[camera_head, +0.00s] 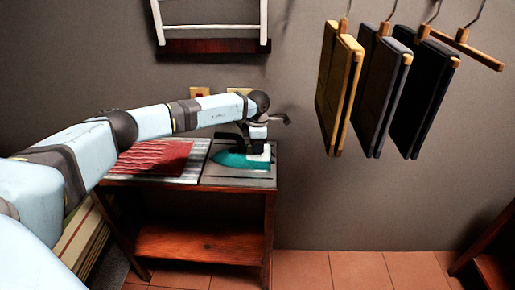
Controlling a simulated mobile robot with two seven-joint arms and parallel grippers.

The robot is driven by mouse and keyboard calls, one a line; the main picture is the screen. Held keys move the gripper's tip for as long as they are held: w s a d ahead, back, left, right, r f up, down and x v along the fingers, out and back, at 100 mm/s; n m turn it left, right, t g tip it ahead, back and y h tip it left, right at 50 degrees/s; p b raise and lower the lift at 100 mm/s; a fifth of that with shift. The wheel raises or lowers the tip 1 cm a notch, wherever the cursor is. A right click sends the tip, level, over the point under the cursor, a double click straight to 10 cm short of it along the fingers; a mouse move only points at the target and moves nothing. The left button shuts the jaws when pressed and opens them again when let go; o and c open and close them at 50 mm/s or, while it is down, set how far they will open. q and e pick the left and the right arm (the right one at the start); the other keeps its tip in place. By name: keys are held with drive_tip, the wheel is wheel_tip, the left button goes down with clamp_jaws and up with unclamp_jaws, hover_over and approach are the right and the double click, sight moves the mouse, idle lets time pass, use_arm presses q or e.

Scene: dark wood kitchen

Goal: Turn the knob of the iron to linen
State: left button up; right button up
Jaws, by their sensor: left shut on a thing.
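The iron (236,160) lies on the grey right part of a small wooden table's top. Its teal body points left and its white rear end is at the right. My left arm reaches in from the left over the table. My left gripper (258,146) is at the iron's rear upper part and shut on it. The knob and its markings are hidden or too small to make out. My right gripper is not in view.
A red striped cloth (152,158) lies on the table's left part. Folded garments hang on hangers (341,85) at the right. A white rack (210,27) is on the wall above. The tiled floor (355,272) is clear right of the table.

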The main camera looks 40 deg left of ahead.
use_arm(q)
drive_tip(key=m, duration=0.2)
drive_tip(key=shift+w+a+m+b, duration=0.1)
drive_tip(key=shift+w+m+b, duration=0.05)
drive_tip(key=shift+m+b, duration=0.25)
drive_tip(key=shift+m, duration=1.2)
drive_tip(key=shift+w+m+b, duration=0.15)
drive_tip(key=shift+m+b, duration=0.3)
drive_tip(key=shift+m, duration=0.65)
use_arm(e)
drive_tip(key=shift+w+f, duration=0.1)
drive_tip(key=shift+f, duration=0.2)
use_arm(q)
drive_tip(key=o, duration=0.8)
wheel_tip(320, 180, up, 14)
drive_tip(key=shift+f+p, duration=0.1)
drive_tip(key=shift+p, duration=0.2)
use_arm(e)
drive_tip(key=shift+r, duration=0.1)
